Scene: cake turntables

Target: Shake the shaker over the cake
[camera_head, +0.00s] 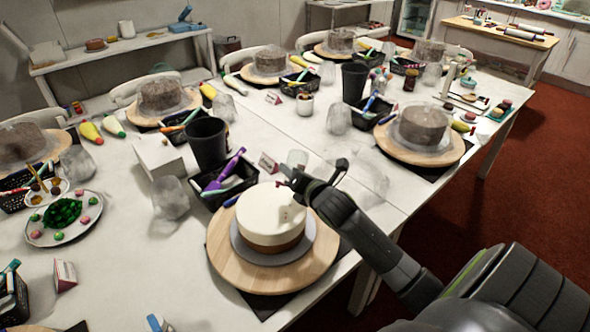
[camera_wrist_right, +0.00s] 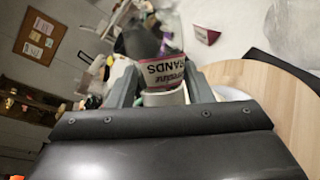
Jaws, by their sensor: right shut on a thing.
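The cake (camera_head: 262,212) is white on top with a brown lower band. It sits on a grey disc on a round wooden turntable (camera_head: 228,265) at the front middle of the table. My right gripper (camera_head: 292,178) is above the cake's far right edge. It is shut on the shaker, whose red and white label (camera_wrist_right: 163,72) reads upside down between the fingers in the right wrist view. In the head view the shaker is small and mostly hidden by the gripper. The wooden turntable shows at the right of the wrist view. My left gripper is in neither view.
A black tool basket (camera_head: 222,182) and a dark bucket (camera_head: 208,143) stand just behind the cake. A clear jar (camera_head: 169,198) and a plate of sweets (camera_head: 62,218) are to the left. Other turntables with brown cakes (camera_head: 423,126) fill the long table.

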